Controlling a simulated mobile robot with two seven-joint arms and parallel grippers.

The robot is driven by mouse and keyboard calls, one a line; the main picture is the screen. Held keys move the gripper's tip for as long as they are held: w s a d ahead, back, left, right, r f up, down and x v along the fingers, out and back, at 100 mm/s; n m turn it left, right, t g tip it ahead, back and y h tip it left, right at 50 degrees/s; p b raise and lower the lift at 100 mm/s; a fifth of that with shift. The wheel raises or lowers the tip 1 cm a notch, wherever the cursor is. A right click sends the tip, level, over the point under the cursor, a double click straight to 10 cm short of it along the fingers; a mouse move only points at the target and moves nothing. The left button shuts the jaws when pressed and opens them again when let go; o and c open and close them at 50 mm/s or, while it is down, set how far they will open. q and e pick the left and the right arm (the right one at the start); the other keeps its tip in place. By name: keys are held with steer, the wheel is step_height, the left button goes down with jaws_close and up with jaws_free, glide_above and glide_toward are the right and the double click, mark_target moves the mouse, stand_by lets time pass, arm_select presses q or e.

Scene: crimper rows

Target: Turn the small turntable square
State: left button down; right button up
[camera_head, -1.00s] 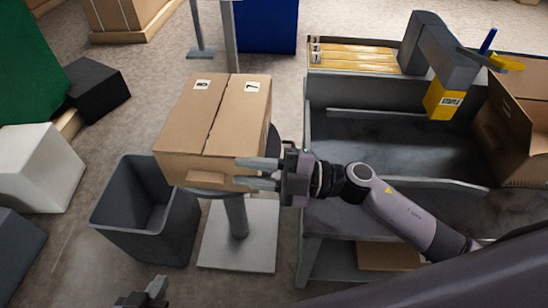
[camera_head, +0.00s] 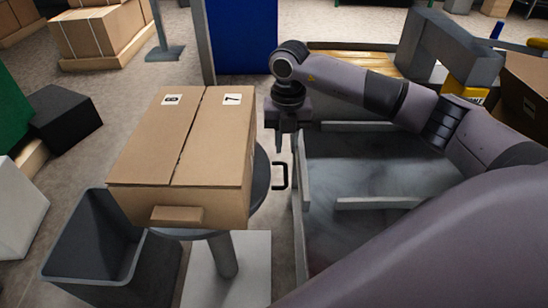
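The small turntable (camera_head: 262,185) has a round dark grey top on a post above a pale square base (camera_head: 250,262). A closed brown cardboard box (camera_head: 215,135) covers most of the top, with two number labels on its upper face. A black bracket-shaped handle (camera_head: 285,176) sticks out at the turntable's right side. My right gripper (camera_head: 288,150) points down just above and behind this handle, beside the box's right side. It looks apart from the box; its fingers are small and dark, so their opening is unclear. My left gripper is out of view.
A grey open bin (camera_head: 95,235) stands close at the left of the turntable. A grey bench with a raised wall (camera_head: 299,215) lies close on the right, under my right arm. A black box (camera_head: 65,120) and a blue panel (camera_head: 243,35) are farther back.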

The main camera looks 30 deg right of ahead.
mark_target(285, 170)
step_height(285, 170, down, 7)
steer(key=shift+s+f+b, duration=0.1)
steer(key=shift+s+b, duration=0.05)
steer(key=shift+b, duration=0.65)
jaws_close()
